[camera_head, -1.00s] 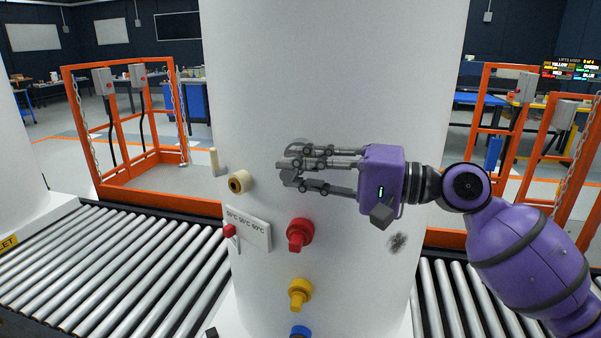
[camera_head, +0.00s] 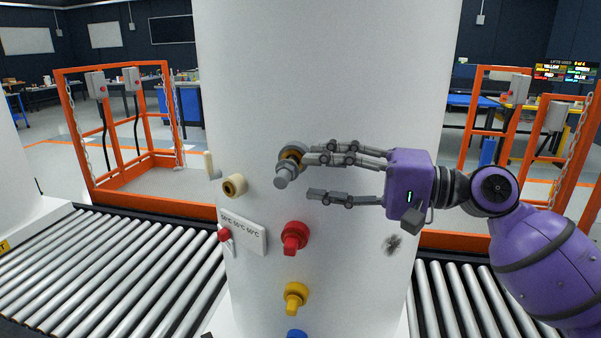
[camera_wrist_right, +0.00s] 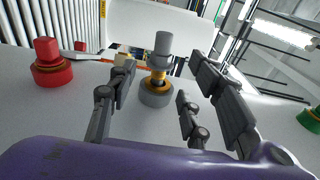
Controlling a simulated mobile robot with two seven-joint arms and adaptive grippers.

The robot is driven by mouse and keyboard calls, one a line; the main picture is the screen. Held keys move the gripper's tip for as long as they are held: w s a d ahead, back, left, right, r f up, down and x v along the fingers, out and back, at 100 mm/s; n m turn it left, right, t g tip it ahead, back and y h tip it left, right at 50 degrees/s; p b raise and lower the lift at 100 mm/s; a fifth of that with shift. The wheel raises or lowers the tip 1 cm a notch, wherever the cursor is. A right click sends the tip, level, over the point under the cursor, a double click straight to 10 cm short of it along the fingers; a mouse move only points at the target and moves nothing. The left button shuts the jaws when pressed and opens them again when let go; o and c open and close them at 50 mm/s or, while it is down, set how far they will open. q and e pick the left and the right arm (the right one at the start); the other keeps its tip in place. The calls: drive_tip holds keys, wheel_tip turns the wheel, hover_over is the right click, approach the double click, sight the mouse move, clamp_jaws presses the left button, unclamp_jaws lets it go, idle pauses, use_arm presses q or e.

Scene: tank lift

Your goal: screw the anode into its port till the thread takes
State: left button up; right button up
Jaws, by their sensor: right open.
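The anode (camera_head: 284,174) is a grey plug with a brass-coloured collar. It sits at its port (camera_head: 296,154), a grey ring on the front of the white tank (camera_head: 330,80), and sticks out from it. In the right wrist view the anode (camera_wrist_right: 162,50) stands between the spread fingers, with the grey ring (camera_wrist_right: 156,92) at its base. How deep the thread sits cannot be told. My right gripper (camera_head: 308,176) is open just to the right of the anode, its fingers apart and holding nothing. My left gripper is not in view.
A cream fitting (camera_head: 234,186), a temperature panel with a red lever (camera_head: 242,232), a red valve (camera_head: 294,238) and a yellow valve (camera_head: 295,297) jut from the tank. Roller conveyors (camera_head: 110,265) flank it. Orange lift frames (camera_head: 130,185) stand behind.

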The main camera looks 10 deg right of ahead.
drive_tip(key=v, duration=0.7)
drive_tip(key=shift+s, duration=0.2)
